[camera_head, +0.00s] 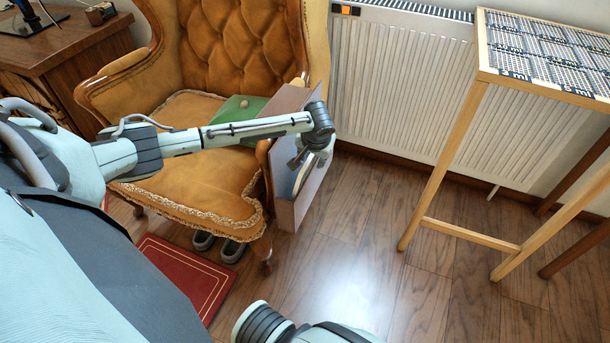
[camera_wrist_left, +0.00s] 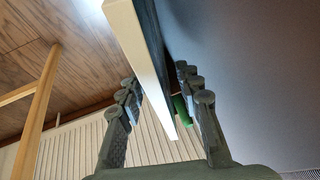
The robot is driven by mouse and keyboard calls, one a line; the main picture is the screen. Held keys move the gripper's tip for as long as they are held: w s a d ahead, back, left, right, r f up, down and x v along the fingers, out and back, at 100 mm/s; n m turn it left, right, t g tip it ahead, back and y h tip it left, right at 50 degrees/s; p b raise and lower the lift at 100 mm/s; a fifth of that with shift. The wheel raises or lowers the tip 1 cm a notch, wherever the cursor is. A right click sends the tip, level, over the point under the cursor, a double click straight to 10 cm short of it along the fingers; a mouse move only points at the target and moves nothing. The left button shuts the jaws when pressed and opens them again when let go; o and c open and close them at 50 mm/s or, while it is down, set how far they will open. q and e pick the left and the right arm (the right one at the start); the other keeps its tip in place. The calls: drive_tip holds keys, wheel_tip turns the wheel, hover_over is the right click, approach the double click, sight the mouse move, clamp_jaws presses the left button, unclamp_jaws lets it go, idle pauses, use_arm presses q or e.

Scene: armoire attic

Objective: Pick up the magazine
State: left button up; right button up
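In the left wrist view a thin slab with a pale edge (camera_wrist_left: 143,62) and a dark side passes between the fingers of my left gripper (camera_wrist_left: 160,92). I take it for the magazine, but its cover is not readable. The fingers are apart, one on each side of the slab; contact is not clear. In the head view the left gripper (camera_head: 305,158) points down at the open grey-pink holder (camera_head: 291,216) beside the armchair's right armrest. Inside the holder a pale edge shows, partly hidden by the gripper. My right gripper is out of view.
The mustard armchair (camera_head: 200,172) has a green item (camera_head: 238,106) on its seat. A white radiator (camera_head: 400,85) stands behind. A wooden-framed table (camera_head: 482,72) with a patterned top is at right. Floor right of the holder is clear.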

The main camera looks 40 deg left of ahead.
use_arm(q)
drive_tip(key=shift+f+p, duration=0.25)
drive_tip(key=shift+p, duration=0.05)
idle(0.5)
clamp_jaws()
